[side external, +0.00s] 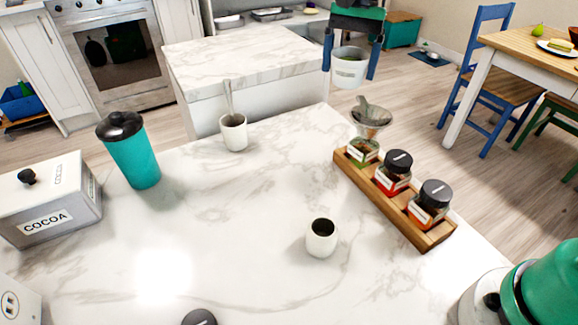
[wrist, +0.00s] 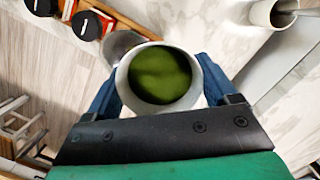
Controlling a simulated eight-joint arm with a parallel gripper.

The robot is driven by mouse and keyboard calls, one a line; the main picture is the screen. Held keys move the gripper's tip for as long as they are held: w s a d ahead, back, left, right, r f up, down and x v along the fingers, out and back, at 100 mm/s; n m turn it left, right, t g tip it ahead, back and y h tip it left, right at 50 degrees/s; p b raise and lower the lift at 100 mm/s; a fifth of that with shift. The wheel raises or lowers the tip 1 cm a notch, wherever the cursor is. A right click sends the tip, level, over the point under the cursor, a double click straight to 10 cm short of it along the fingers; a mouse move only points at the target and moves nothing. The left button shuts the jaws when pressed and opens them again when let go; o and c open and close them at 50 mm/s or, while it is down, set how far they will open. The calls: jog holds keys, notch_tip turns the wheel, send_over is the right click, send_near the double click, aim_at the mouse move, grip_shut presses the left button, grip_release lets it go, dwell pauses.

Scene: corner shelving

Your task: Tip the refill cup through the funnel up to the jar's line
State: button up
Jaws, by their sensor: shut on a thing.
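My gripper (side external: 350,62) is shut on the refill cup (side external: 349,73), a small whitish cup held upright between blue fingers above the counter's far right corner. In the wrist view the cup (wrist: 163,76) is seen from above, with green contents inside. The funnel (side external: 371,117) sits on the open jar (side external: 362,152) at the far end of a wooden rack (side external: 426,234). The cup is above the funnel and apart from it in the side view. In the wrist view the funnel (wrist: 118,46) is partly hidden behind the cup. The jar's line cannot be made out.
Two black-lidded spice jars (side external: 393,174) (side external: 430,205) stand in the same rack. A white cup with a spoon (side external: 234,132), a dark-filled cup (side external: 321,238), a teal tumbler (side external: 131,150) and a cocoa tin (side external: 45,200) stand on the marble counter.

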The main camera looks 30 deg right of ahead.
aim_at(363, 71)
jog(key=d, duration=0.3)
jog(key=shift+s+f+m, duration=0.15)
jog(key=shift+f+m, duration=0.15)
jog(key=shift+m, duration=0.1)
jog(key=shift+a+f, duration=0.1)
jog(key=shift+f, duration=1.2)
jog(key=t, duration=0.3)
jog(key=shift+r, duration=0.3)
jog(key=shift+t, duration=0.3)
jog(key=t, duration=0.3)
jog(key=shift+s+r+n+y, duration=0.1)
jog(key=shift+r+n+y, duration=0.1)
jog(key=shift+n+y, duration=0.15)
jog(key=t, duration=0.4)
jog(key=shift+s+f+n+y, duration=0.1)
jog(key=shift+s+n+y, duration=0.05)
jog(key=shift+n+y, duration=0.1)
jog(key=shift+s+f+t+y, duration=0.15)
jog(key=shift+s+f+t, duration=0.05)
jog(key=shift+t, duration=0.55)
jog(key=shift+s+f+t+y, duration=0.15)
jog(key=shift+t, duration=0.6)
